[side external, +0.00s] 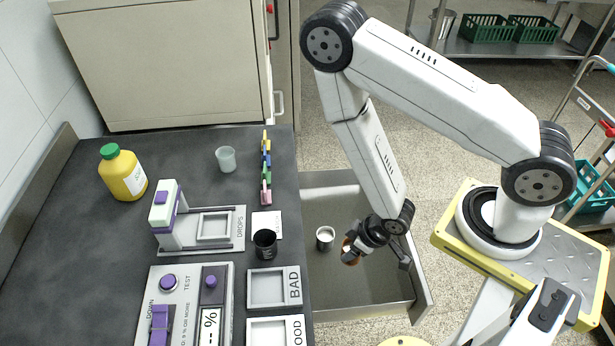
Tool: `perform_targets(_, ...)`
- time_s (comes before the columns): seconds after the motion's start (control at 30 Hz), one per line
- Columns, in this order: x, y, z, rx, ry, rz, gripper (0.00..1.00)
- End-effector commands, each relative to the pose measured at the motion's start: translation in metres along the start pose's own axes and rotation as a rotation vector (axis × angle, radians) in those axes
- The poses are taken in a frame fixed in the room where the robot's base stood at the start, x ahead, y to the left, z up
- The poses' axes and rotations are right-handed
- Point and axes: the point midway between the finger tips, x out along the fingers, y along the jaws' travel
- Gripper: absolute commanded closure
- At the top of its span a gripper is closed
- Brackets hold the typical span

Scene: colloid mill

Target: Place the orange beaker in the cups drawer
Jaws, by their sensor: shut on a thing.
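The orange beaker (347,252) shows only as a small orange-brown patch, mostly hidden by my gripper (355,243). My gripper is shut on it and holds it over the open drawer (345,288) on the right side of the counter. I cannot tell how far the beaker is above the drawer floor. A metal cup (325,237) stands upright in the drawer, just left of my gripper.
A black cup (265,243) stands on the counter near the drawer. A translucent cup (226,159), a yellow bottle (124,173) and the BAD tray (273,288) are also there. The drawer's front part is clear.

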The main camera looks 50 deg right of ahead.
Motion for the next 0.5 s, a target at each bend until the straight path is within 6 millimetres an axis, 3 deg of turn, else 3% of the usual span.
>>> perform_targets(0.5, 0.0059, -0.0015, 0.0104, -0.008, 0.001, -0.002, 1.0)
